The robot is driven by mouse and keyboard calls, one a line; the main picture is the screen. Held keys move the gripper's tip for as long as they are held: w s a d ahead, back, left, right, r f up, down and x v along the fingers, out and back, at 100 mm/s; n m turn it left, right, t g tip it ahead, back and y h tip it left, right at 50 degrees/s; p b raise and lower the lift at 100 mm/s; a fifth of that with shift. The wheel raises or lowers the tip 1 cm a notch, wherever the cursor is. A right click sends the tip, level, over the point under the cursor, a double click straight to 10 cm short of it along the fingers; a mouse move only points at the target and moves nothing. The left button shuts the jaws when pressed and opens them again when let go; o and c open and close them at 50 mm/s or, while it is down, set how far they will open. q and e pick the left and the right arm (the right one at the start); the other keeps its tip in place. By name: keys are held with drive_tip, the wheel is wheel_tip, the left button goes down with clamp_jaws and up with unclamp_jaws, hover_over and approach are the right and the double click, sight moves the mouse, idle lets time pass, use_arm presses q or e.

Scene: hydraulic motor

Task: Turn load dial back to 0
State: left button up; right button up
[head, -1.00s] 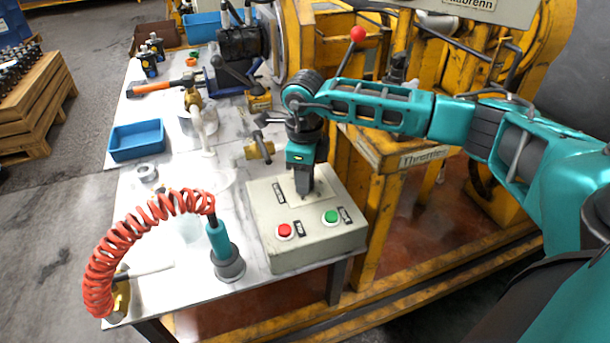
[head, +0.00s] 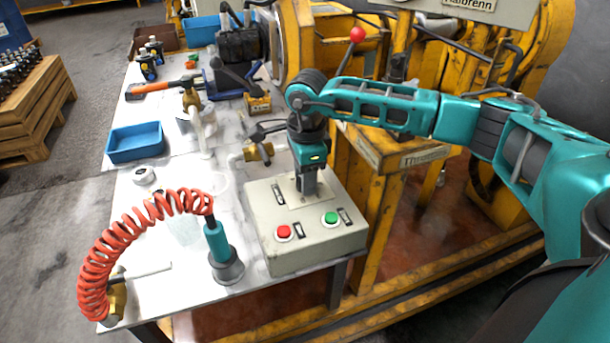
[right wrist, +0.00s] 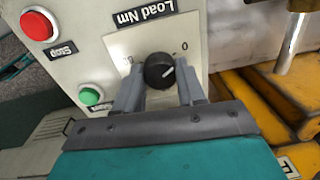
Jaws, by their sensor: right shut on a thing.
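The load dial (right wrist: 159,70) is a round black knob with a white pointer line, on a light plate under the "Load Nm" label (right wrist: 142,12) in the right wrist view. The line points up and right, roughly toward the "0" mark (right wrist: 184,46). My right gripper (right wrist: 160,82) has its two grey fingers on either side of the knob and is shut on it. In the head view my right gripper (head: 307,192) reaches straight down onto the control box (head: 310,250) and hides the dial. My left gripper is not in view.
A red stop button (head: 284,232) and a green button (head: 330,218) sit on the box close to the gripper. A coiled red hose (head: 95,260) and a brass valve (head: 259,152) stand on the white table. Yellow machine frames (head: 372,220) are at the right.

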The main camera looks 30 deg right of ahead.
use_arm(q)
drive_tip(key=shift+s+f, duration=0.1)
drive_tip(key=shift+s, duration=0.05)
use_arm(e)
drive_tip(key=o, duration=1.1)
drive_tip(key=shift+c, duration=0.2)
use_arm(q)
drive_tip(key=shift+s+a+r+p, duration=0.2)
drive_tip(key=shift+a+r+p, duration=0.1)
drive_tip(key=shift+p, duration=0.5)
use_arm(e)
wheel_tip(320, 180, up, 13)
drive_tip(key=shift+s, duration=0.35)
drive_tip(key=shift+a, duration=0.1)
